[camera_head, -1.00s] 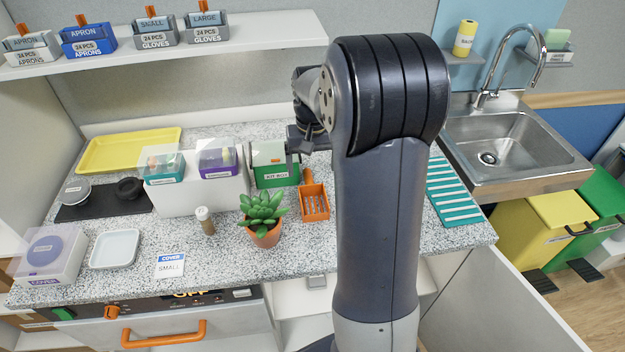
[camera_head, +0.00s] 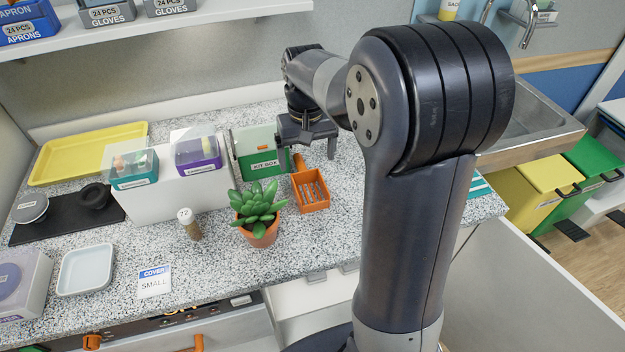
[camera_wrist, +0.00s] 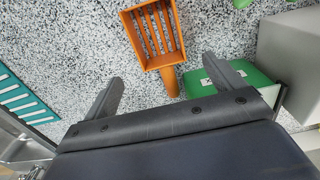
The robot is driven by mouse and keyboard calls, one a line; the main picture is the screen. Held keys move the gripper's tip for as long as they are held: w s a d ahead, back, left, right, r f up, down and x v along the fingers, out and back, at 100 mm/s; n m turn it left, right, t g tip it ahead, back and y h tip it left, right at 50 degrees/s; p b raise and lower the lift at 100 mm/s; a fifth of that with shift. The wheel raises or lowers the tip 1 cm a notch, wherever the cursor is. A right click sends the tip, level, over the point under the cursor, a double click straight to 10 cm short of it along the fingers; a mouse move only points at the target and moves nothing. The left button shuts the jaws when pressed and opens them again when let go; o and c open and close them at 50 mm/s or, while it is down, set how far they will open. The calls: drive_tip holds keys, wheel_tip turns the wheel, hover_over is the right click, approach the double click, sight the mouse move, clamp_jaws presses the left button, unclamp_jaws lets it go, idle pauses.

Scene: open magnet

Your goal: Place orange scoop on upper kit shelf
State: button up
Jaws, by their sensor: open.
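The orange scoop (camera_head: 313,196) is a slotted square tray with a short handle, flat on the speckled counter right of the potted plant. In the wrist view the scoop (camera_wrist: 152,38) lies beyond the fingertips, its handle pointing back between them. My gripper (camera_head: 306,153) is open and empty above the counter, over the handle end of the scoop. In the wrist view my gripper (camera_wrist: 162,73) has its fingers spread on either side of the handle. The green kit box (camera_head: 258,165) stands just left of my gripper; a small orange piece shows on it. I cannot make out its shelves.
A potted succulent (camera_head: 258,235) stands close left of the scoop. A white block (camera_head: 165,197) with clear-lidded teal (camera_head: 134,181) and purple (camera_head: 199,163) boxes stands left of the kit box. A wall shelf (camera_head: 200,24) hangs above.

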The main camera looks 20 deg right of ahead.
sight(306, 187)
drive_tip(key=f, duration=0.8)
drive_tip(key=shift+w+a+f+p, duration=0.1)
drive_tip(key=shift+w+p, duration=0.2)
drive_tip(key=shift+p, duration=0.1)
drive_tip(key=c, duration=1.2)
